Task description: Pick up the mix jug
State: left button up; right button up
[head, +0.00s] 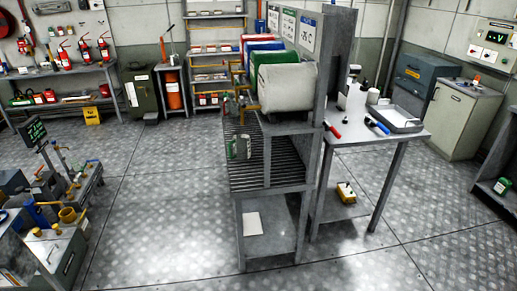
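A small pale container with a green part (240,147) stands on the slatted grey shelf of the dispensing rack (276,201), below the taps. It looks like the mix jug, but it is too small to be sure. Its handle and contents cannot be made out. Neither of my grippers shows in the head view.
Several coloured drums, the nearest a white one (287,87), lie on top of the rack. A grey side table (376,145) with bottles and a tray (399,119) stands to its right. A machine bench (62,250) is at the left. The floor (165,200) between is clear.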

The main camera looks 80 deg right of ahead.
aim_at(241, 141)
jog(key=z, duration=2.75)
jog(key=i+z, duration=0.2)
jog(key=i, duration=0.25)
jog(key=i+j+z, duration=0.2)
jog(key=i, duration=0.3)
jog(key=i+z, duration=0.2)
jog(key=i, duration=0.25)
jog(key=i+j+z, duration=0.2)
jog(key=i, duration=0.25)
